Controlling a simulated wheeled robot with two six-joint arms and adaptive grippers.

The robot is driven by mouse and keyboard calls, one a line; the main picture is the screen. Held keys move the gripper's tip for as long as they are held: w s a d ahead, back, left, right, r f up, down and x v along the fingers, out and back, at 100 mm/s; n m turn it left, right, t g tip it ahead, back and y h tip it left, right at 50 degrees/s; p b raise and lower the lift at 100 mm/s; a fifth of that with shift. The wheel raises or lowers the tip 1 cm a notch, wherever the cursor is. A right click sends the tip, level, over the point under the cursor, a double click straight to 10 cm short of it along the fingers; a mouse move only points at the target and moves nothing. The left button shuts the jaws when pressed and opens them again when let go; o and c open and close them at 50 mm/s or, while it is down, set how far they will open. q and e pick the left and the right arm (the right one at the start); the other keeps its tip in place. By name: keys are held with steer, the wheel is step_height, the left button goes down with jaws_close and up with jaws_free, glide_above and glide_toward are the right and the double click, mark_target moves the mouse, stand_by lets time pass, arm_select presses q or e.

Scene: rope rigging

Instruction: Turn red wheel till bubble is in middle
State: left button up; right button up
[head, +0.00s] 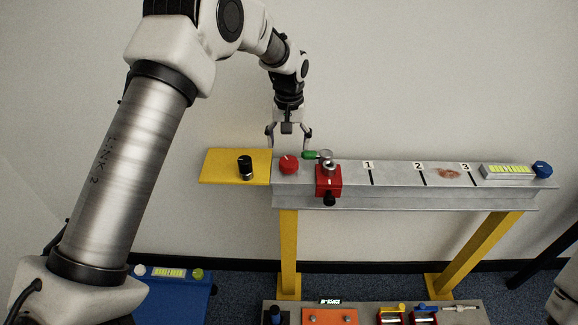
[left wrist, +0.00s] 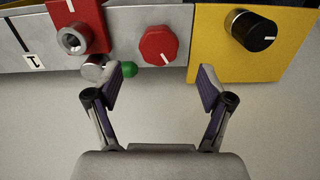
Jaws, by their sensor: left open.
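The red wheel (head: 289,164) is a faceted knob with a white mark, on the left end of the grey beam (head: 400,178). In the left wrist view the red wheel (left wrist: 158,44) shows above the gap between my fingers. My left gripper (head: 289,134) is open and empty, fingers pointing down, just behind the wheel and apart from it. It also shows in the left wrist view (left wrist: 155,88). A level with a yellow-green vial (head: 507,171) lies at the beam's right end. Where its bubble sits is too small to tell. My right gripper is out of view.
A red clamp block (head: 328,181) and a green-tipped lever (head: 311,154) stand close right of the wheel. A black knob (head: 245,166) is on the yellow plate to the left. A blue knob (head: 543,169) sits beside the vial. Another vial (head: 168,272) is on a blue stand below.

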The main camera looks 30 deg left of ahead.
mark_target(289, 161)
arm_select(q)
steer(key=shift+r, duration=0.5)
steer(key=shift+f, duration=0.4)
step_height(289, 161, down, 6)
steer(key=shift+w+f+p, duration=0.15)
steer(key=shift+f+p, duration=0.05)
steer(key=shift+p, duration=0.6)
steer(key=shift+f, duration=0.3)
steer(key=c, duration=1.2)
